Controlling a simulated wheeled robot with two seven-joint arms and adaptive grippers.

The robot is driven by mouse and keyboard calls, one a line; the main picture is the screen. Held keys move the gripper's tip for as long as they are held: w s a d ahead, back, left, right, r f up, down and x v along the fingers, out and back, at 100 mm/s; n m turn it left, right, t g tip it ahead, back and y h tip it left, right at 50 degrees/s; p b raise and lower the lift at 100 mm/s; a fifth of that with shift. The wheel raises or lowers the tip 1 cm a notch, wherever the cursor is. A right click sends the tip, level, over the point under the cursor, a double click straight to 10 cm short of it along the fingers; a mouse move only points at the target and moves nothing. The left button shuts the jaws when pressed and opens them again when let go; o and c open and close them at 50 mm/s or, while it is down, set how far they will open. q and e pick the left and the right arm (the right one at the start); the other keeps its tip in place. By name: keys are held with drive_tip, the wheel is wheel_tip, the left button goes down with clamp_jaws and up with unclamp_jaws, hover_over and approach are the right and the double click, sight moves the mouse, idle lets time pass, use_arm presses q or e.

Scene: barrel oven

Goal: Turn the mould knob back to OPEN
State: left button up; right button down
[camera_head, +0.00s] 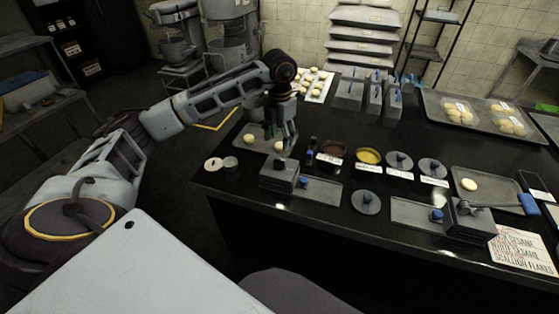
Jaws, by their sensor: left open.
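My left gripper (280,141) reaches in from the left and points down. It is open above a small grey tray (256,147) with pale dough balls. A grey box-shaped unit (279,176) stands just in front of it on the black counter, with a small blue knob (304,181) at its right side. The gripper is behind this unit and apart from the knob. A second grey unit (470,222) at the right has a blue knob (436,215) and a blue-ended lever (527,203). I cannot read any OPEN mark or tell which knob is the mould knob. My right gripper is not in view.
Bowls of dark (333,148) and yellow (368,156) filling stand mid-counter with blue-knobbed grey lids (399,160). Grey containers (349,91) stand behind. A large tray of buns (455,120) is at the back right.

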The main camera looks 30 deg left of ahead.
sight(279, 160)
use_arm(q)
wheel_tip(279, 160, down, 10)
drive_tip(key=shift+r+p, duration=0.15)
drive_tip(key=shift+p, duration=0.3)
drive_tip(key=shift+f, duration=0.6)
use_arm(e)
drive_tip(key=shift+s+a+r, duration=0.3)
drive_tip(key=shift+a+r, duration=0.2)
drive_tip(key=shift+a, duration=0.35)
use_arm(q)
drive_tip(key=c, duration=0.9)
drive_tip(key=shift+c, duration=0.8)
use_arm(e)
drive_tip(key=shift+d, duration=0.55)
